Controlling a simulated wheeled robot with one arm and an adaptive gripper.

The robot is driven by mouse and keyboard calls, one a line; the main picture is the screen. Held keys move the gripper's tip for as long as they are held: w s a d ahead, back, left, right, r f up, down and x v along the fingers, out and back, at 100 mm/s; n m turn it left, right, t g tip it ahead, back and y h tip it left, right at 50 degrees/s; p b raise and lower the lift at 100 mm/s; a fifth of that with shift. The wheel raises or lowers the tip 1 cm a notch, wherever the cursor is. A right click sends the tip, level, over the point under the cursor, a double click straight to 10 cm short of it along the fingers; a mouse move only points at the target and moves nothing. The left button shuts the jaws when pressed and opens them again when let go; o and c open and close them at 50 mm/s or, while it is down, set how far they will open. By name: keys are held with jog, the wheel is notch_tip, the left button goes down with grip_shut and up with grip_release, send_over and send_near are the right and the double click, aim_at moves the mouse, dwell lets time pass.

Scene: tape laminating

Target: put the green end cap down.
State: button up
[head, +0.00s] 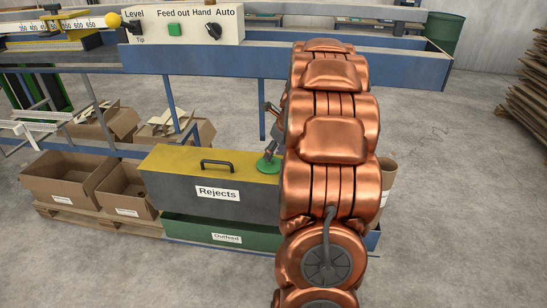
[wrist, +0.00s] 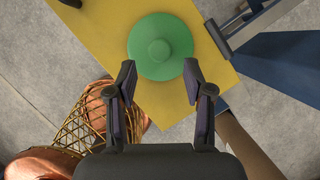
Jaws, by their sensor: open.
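The green end cap (wrist: 160,47) is a round disc with a raised knob in the middle. It lies flat on the yellow lid (wrist: 95,22) of the Rejects box, and in the head view the cap (head: 268,165) is near the lid's right end. My gripper (wrist: 160,76) is open, its two fingers apart with nothing held between them. In the wrist view the cap is just beyond the fingertips. In the head view the gripper is right above the cap, partly hidden by my copper-coloured arm, so the exact gap cannot be told.
The Rejects box (head: 217,204) has a black handle (head: 217,163) on its lid, left of the cap. The green Outfeed tray (head: 205,232) lies below it. Cardboard boxes (head: 62,178) stand at left. A control panel (head: 185,27) and blue frame (head: 300,62) run behind.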

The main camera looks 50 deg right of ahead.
jog(key=v, duration=0.8)
jog(key=shift+s+r+b, duration=0.2)
jog(key=shift+r+b, duration=0.1)
jog(key=shift+r, duration=0.05)
jog(key=s+a+f+n+g+y, duration=0.1)
jog(key=s+a+n+g, duration=0.15)
jog(key=a+n, duration=0.85)
jog(key=s+a+f+n+g, duration=0.1)
jog(key=s+a+n, duration=0.35)
jog(key=a, duration=1.05)
jog(key=s+a+f+n+g, duration=0.1)
jog(key=s+a+f+n, duration=0.1)
jog(key=s+a+n, duration=0.4)
jog(key=s+a+f+n+g+h, duration=0.1)
jog(key=s+a+n, duration=0.4)
jog(key=s+n, duration=0.6)
jog(key=f+n, duration=0.1)
jog(key=n, duration=0.2)
jog(key=shift+s+a+f+n+g, duration=0.25)
jog(key=shift+a+f+n+g, duration=0.1)
jog(key=shift+r, duration=0.1)
